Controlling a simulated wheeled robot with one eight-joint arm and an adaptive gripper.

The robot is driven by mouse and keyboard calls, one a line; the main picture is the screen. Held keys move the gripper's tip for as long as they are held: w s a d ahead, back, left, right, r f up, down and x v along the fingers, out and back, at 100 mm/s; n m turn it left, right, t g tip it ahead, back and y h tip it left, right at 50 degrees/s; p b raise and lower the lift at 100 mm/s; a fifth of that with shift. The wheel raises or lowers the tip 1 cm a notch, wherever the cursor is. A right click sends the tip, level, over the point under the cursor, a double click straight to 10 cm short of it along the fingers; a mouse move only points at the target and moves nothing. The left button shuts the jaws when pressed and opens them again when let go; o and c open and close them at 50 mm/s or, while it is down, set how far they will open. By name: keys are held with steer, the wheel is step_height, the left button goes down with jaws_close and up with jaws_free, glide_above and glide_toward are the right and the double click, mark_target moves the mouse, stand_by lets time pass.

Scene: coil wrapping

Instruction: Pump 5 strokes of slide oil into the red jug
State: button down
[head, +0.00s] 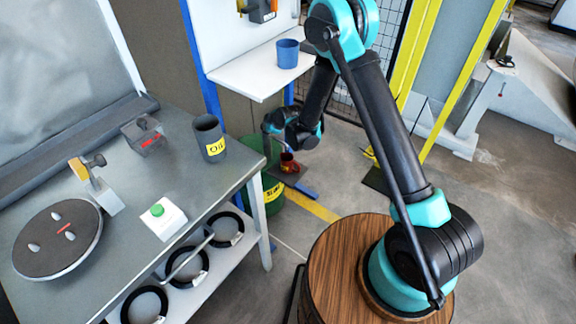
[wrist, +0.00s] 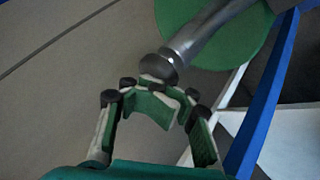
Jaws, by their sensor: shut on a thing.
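A green drum (head: 272,198) with a yellow label stands on the floor beside the bench; part of its green top (wrist: 238,42) shows in the wrist view. A grey metal pump handle (wrist: 198,38) with a rounded dark end reaches over it. My gripper (wrist: 155,92) is shut on the end of this handle. In the head view my gripper (head: 276,128) is small and dark at the pump above the drum. The red jug (head: 288,162) sits low just right of the drum, partly hidden by my wrist and the pump. Its oil level cannot be seen.
The grey bench (head: 125,245) at the left holds a dark "OIL" cup (head: 209,138), a green-button box (head: 162,216) and a round disc (head: 57,238). A white shelf (head: 260,70) with a blue cup (head: 287,53) is above the drum.

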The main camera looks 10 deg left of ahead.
steer(key=shift+d+f, duration=0.1)
steer(key=shift+f, duration=0.2)
steer(key=shift+w+r, duration=0.1)
steer(key=shift+r, duration=3.45)
